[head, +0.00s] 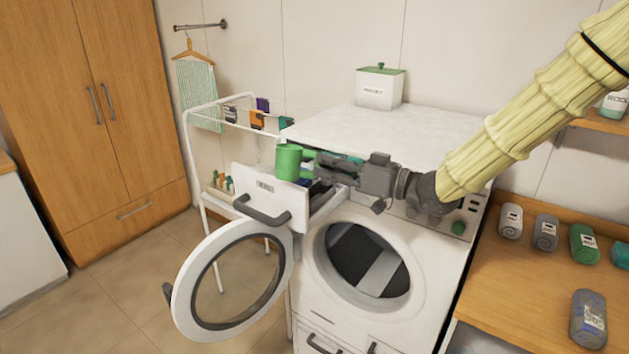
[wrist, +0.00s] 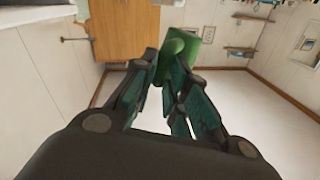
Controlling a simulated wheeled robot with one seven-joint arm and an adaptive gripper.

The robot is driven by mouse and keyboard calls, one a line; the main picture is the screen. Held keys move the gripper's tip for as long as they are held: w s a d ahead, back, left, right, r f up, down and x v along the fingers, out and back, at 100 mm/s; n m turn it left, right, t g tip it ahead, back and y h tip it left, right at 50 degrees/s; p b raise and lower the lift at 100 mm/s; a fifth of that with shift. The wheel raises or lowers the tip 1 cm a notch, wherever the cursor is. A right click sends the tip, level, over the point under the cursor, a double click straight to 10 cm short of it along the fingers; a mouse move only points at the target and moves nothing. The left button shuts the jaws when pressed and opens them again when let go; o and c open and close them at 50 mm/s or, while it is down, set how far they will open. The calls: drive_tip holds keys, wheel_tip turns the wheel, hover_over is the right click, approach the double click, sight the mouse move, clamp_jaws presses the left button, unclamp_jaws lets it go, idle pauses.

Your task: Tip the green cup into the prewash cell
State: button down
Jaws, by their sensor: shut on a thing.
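The green cup (head: 288,164) is held at the tip of my gripper (head: 314,161), above the pulled-out detergent drawer (head: 268,197) of the washing machine. In the head view the cup looks about upright, with a green part reaching right to the fingers. In the wrist view the cup (wrist: 183,44) sits at the fingertips (wrist: 168,66), which are shut on it. The cup's contents cannot be seen. The drawer's cells are mostly hidden behind the cup and my gripper, so I cannot tell which cell lies below the cup.
The washer's round door (head: 186,299) hangs open at the front. A white box with a green lid (head: 379,88) stands on the machine's top. A drying rack (head: 192,150) stands to the left.

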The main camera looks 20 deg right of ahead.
drive_tip(key=m, duration=0.2)
drive_tip(key=w+d+f+m+p, duration=0.1)
drive_tip(key=m, duration=0.1)
drive_tip(key=w+d+f+m+p, duration=0.1)
drive_tip(key=m, duration=0.2)
drive_tip(key=shift+d+f+t, duration=0.1)
drive_tip(key=shift+d+t, duration=0.1)
drive_tip(key=shift+t, duration=0.2)
drive_tip(key=shift+p, duration=0.35)
drive_tip(key=shift+a+m, duration=0.1)
drive_tip(key=shift+m, duration=0.3)
drive_tip(key=shift+m, duration=0.4)
drive_tip(key=shift+s, duration=0.1)
drive_tip(key=shift+s+a+f+m, duration=0.15)
drive_tip(key=shift+f+m, duration=0.55)
drive_tip(key=shift+m, duration=0.6)
